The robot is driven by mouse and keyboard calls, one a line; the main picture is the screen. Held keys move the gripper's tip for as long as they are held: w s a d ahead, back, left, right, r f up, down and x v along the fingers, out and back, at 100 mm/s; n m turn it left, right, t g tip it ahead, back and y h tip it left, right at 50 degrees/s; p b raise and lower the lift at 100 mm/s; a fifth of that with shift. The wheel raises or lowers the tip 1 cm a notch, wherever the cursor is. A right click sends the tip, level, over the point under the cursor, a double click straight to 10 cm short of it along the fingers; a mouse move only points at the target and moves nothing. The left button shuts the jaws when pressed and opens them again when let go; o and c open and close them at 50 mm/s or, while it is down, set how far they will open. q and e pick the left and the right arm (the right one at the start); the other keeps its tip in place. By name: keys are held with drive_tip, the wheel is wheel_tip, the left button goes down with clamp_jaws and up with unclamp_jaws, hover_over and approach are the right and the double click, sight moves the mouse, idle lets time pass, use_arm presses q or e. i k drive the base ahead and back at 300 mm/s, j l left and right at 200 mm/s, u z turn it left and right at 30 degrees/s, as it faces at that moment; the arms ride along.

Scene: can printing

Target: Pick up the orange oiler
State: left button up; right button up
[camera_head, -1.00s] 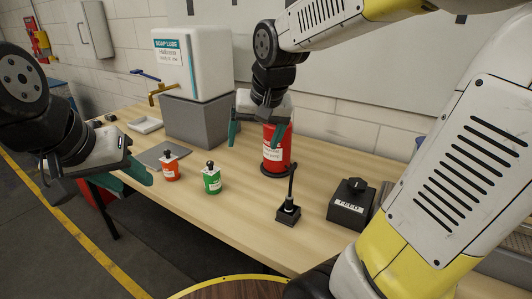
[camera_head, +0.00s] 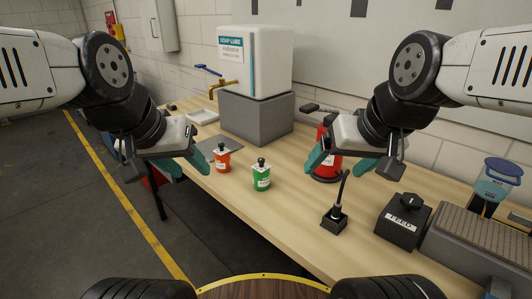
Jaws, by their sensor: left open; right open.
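The orange oiler (camera_head: 222,161), a small orange-red can with a white label and black top, stands upright on the wooden table near its left front edge. My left gripper (camera_head: 188,158) is open and empty, just left of the oiler, with teal fingers; I see no contact. My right gripper (camera_head: 340,168) is open, in front of a larger red can (camera_head: 325,146) and partly hiding it. I cannot tell whether it touches that can.
A green oiler (camera_head: 261,177) stands right of the orange one. A soap lube dispenser (camera_head: 256,62) sits on a grey block (camera_head: 256,117) behind. A black stand with a rod (camera_head: 335,217), a black box (camera_head: 403,221) and a textured grey block (camera_head: 478,247) are at the right.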

sight(222, 158)
drive_tip(key=i+j+u, duration=0.1)
drive_tip(key=j, duration=0.35)
drive_tip(key=i+j, duration=0.1)
drive_tip(key=j, duration=0.3)
drive_tip(key=i+j+u, duration=0.15)
drive_tip(key=j, duration=0.3)
drive_tip(key=k, duration=0.05)
